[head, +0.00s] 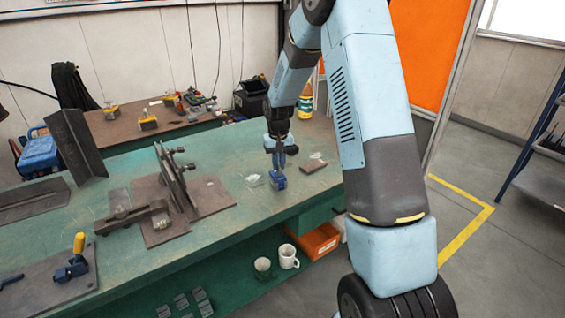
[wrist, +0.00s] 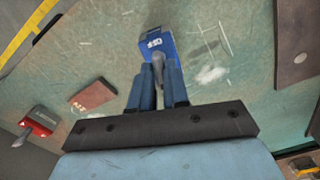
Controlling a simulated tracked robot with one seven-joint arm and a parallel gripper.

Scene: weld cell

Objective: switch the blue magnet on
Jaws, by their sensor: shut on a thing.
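The blue magnet (head: 278,182) is a small blue block on the green table, below my gripper (head: 278,163). In the wrist view the blue magnet (wrist: 157,45) has a white mark on its face, too small to read for certain. A grey lever (wrist: 158,70) stands out from it, between the two blue fingers of my gripper (wrist: 159,82). My gripper is shut on this lever, pointing down at the table. The lever is partly hidden by the fingers, and I cannot tell whether the magnet is on or off.
A rust-brown plate (wrist: 94,95) and a red block with a grey lever (wrist: 38,121) lie nearby in the wrist view. A steel fixture (head: 175,180) stands to the left on the table (head: 240,212). A blue clamp with a yellow handle (head: 73,266) is farther left.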

